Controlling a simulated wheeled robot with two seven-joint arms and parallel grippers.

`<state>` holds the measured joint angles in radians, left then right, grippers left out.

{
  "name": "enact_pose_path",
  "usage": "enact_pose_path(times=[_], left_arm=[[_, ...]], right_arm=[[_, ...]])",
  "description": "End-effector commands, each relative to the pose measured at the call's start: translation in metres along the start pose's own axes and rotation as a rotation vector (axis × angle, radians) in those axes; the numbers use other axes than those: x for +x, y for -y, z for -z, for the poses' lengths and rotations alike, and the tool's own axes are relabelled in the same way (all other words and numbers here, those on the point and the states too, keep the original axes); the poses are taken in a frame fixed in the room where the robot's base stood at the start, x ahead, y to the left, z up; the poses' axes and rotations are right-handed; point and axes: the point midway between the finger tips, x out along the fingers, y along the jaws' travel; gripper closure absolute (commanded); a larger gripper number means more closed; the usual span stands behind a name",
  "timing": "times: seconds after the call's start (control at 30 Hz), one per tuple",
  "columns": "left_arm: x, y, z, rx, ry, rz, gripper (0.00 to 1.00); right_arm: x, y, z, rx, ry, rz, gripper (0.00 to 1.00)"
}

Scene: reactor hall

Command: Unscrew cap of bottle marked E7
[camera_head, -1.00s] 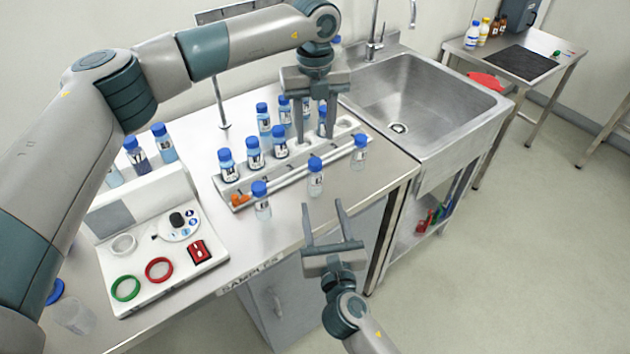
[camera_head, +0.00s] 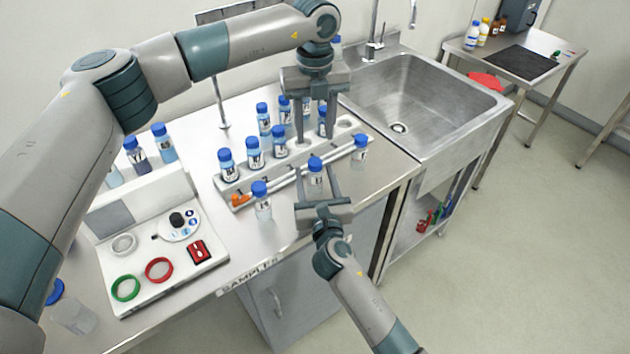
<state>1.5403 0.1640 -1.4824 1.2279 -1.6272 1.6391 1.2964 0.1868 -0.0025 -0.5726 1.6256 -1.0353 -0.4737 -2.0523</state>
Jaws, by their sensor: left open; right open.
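Several small bottles with blue caps and white labels stand in and in front of a pale rack (camera_head: 262,186). The label marks are too small to read, so I cannot tell which bottle is E7. My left gripper (camera_head: 315,138) is open and points down over the rack's back right part, its fingers beside a bottle (camera_head: 322,121). My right gripper (camera_head: 316,176) is open at the front of the rack. Its two fingers reach on either side of a front bottle (camera_head: 315,178), which stands upright; I cannot tell whether they touch it.
Other front bottles (camera_head: 262,201) and (camera_head: 360,149) stand left and right of my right gripper. An instrument panel (camera_head: 180,278) with green and red rings is at the left. A steel sink (camera_head: 428,100) is at the right. Bare counter (camera_head: 297,222) lies in front.

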Motion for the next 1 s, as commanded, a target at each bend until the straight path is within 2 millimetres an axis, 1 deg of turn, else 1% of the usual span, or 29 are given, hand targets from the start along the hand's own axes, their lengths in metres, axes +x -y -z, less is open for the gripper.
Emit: enact_pose_path(times=[0.17,0.2,0.37,0.4,0.43,0.63,0.77,0.87,1.0], left_arm=[[0.0,0.0,0.0,0.0,0.0,0.0,0.58],[0.0,0.0,0.0,0.0,0.0,0.0,0.58],[0.0,0.0,0.0,0.0,0.0,0.0,0.58],[0.0,0.0001,0.0,0.0,0.0,0.0,0.58],[0.0,0.0001,0.0,0.0,0.0,0.0,0.58],[0.0,0.0,0.0,0.013,0.0,0.0,0.58],[0.0,0.0,0.0,0.062,0.0,0.0,0.58],[0.0001,0.0001,0.0001,0.134,0.0,0.0,0.58],[0.0001,0.0001,0.0001,0.289,0.0,0.0,0.58]], right_arm=[[-0.0001,-0.0001,0.0001,0.0,0.0,0.0,0.48],[-0.0001,-0.0002,0.0001,0.0,0.0,0.0,0.5],[-0.0003,-0.0002,0.0002,0.0,0.0,0.0,0.89],[-0.0003,-0.0002,0.0002,0.0,0.0,0.0,0.98],[-0.0003,-0.0002,0.0002,0.0,0.0,0.0,1.0],[-0.0003,-0.0002,0.0002,0.0,0.0,0.0,1.0],[-0.0003,-0.0002,0.0002,0.0,0.0,0.0,1.0],[-0.0004,-0.0002,0.0003,0.0,0.0,0.0,1.0],[-0.0004,-0.0002,0.0003,0.0,0.0,0.0,1.0]])
